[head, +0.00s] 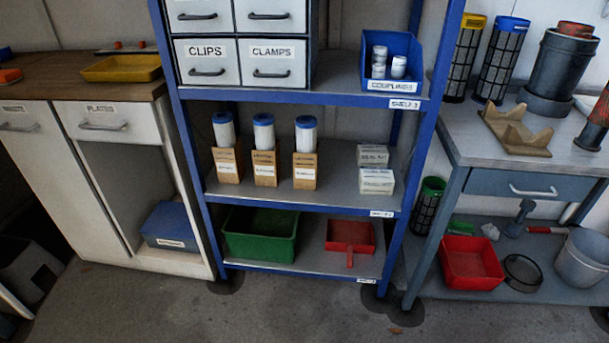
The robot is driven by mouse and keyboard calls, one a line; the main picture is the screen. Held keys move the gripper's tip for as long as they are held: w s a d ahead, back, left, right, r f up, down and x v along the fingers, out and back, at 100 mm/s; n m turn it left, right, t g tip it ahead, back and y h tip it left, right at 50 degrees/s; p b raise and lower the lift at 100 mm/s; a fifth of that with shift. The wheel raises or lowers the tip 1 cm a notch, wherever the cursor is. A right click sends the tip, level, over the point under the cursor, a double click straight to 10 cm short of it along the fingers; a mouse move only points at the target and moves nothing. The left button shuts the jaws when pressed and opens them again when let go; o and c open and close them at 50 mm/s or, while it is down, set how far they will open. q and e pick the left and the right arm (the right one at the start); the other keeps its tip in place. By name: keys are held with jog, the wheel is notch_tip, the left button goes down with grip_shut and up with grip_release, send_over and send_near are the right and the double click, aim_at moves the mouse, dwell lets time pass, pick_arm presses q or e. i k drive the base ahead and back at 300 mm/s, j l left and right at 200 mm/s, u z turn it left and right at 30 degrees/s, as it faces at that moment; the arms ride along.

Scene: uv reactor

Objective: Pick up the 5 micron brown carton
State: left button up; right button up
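Several brown cartons with white labels stand on the middle shelf of the blue rack: a left one (228,166), a middle one (265,169) and a right one (304,171). A white filter cartridge with a blue cap sticks up from each. The label print is too small to read, so I cannot tell which carton is the 5 micron one. The cartons stand upright and apart from each other. Neither of my grippers is in view.
Small white boxes (376,181) sit right of the cartons on the same shelf (335,195). A blue couplings bin (402,50) and drawers (208,60) are above. A green bin (259,236) and red dustpan (350,236) are below. Benches flank the rack; floor (200,315) in front is clear.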

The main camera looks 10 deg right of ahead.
aim_at(266, 164)
jog(key=i+l+u, duration=0.1)
jog(key=i+l, duration=0.2)
jog(key=i, duration=0.25)
jog(key=i+l, duration=0.35)
jog(key=i, duration=0.2)
jog(key=i+l+u, duration=0.15)
jog(key=i+l, duration=0.2)
jog(key=i, duration=0.15)
